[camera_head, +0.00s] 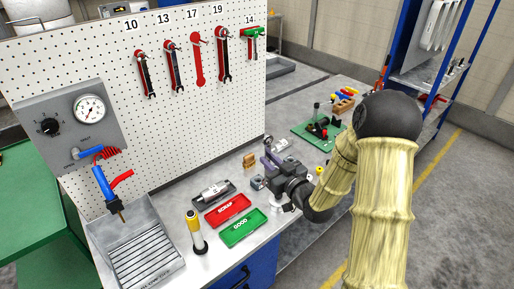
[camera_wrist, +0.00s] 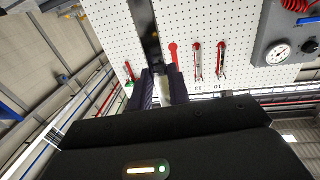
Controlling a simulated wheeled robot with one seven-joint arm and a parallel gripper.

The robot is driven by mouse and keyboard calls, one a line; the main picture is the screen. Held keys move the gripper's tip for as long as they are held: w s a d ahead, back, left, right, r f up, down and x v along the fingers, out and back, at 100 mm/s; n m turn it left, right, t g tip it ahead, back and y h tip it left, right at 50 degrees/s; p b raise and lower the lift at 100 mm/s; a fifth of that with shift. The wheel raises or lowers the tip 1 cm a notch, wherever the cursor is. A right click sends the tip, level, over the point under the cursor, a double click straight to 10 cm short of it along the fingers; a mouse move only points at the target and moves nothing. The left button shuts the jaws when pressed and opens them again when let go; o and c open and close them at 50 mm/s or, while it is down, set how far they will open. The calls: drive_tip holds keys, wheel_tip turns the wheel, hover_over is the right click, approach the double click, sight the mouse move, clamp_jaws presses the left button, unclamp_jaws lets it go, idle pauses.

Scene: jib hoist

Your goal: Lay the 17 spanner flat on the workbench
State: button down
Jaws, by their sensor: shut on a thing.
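My gripper (camera_head: 270,150) is over the workbench (camera_head: 168,195), in front of the pegboard's right end. In the wrist view its two dark fingers (camera_wrist: 161,85) are closed around a dark, long bar, which appears to be the 17 spanner (camera_wrist: 148,28). It runs away from the fingers toward the top of that picture. The spanner is hard to make out in the head view. Under the label 17, the pegboard (camera_head: 75,50) shows only a red spanner outline (camera_head: 198,62).
The bench holds a red scrap tray (camera_head: 228,210), a green good tray (camera_head: 243,228), a yellow-topped cylinder (camera_head: 195,232) and a grey slatted tray (camera_head: 140,250). Bare bench lies along the board.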

drive_tip(key=s+d+f+m+h, duration=0.1)
drive_tip(key=d+f+m+h, duration=0.1)
drive_tip(key=d+f, duration=0.3)
drive_tip(key=s+d+f+m+t+h, duration=0.1)
drive_tip(key=d+f+h, duration=0.3)
drive_tip(key=f, duration=0.6)
drive_tip(key=s+d+f+m+t+h, duration=0.1)
drive_tip(key=s+d+f+m+h, duration=0.1)
drive_tip(key=d+f, duration=0.3)
wheel_tip(320, 180, down, 3)
drive_tip(key=shift+s+d+r+m+h, duration=0.15)
drive_tip(key=shift+d+m+h, duration=0.2)
drive_tip(key=shift+m+h, duration=0.15)
